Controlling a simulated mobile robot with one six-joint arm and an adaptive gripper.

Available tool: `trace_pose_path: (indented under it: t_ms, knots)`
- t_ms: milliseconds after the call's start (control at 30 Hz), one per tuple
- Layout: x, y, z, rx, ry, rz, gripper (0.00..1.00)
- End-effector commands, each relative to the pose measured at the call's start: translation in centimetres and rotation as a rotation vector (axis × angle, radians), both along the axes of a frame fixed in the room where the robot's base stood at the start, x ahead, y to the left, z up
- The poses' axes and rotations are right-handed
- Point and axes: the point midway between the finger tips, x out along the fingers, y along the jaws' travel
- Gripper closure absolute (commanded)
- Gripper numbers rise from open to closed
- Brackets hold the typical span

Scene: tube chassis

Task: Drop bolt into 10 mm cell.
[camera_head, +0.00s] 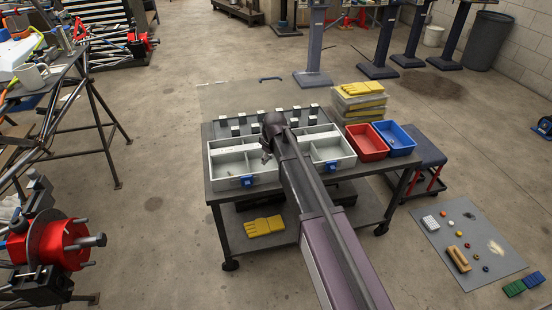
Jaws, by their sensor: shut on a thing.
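My gripper (266,156) is small and dark at the far end of my arm, over the right side of the left grey compartment case. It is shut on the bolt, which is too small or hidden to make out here. The left case (212,164) is open and divided into cells, with a blue latch in front. A tiny greenish thing (229,174) lies in its left cell. A similar right case (347,146) is partly hidden by my arm. No cell labels are readable, so I cannot tell which cell is 10 mm.
Both cases stand on a dark wheeled table (215,196). Behind them is a rack (240,121) of small pale blocks. A red bin (366,142) and a blue bin (395,138) stand at the right, near stacked yellow-topped containers (360,104). Yellow gloves (264,226) lie on the lower shelf.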

Motion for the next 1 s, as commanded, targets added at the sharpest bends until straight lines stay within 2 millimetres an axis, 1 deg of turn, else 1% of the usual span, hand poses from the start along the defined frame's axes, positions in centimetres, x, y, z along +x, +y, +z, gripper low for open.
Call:
trace_pose_path:
  t_ms: [367, 400, 467, 500, 1000]
  knots:
    - [-0.02, 0.05, -0.13, 0.000, 0.000, 0.001, 0.64]
    - [-0.01, 0.06, -0.13, 0.000, 0.000, 0.001, 0.24]
    - [-0.01, 0.06, -0.13, 0.000, 0.000, 0.001, 0.06]
    - [-0.02, 0.06, -0.13, 0.000, 0.000, 0.001, 0.00]
    - [-0.03, 0.09, -0.14, 0.000, 0.000, 0.001, 0.00]
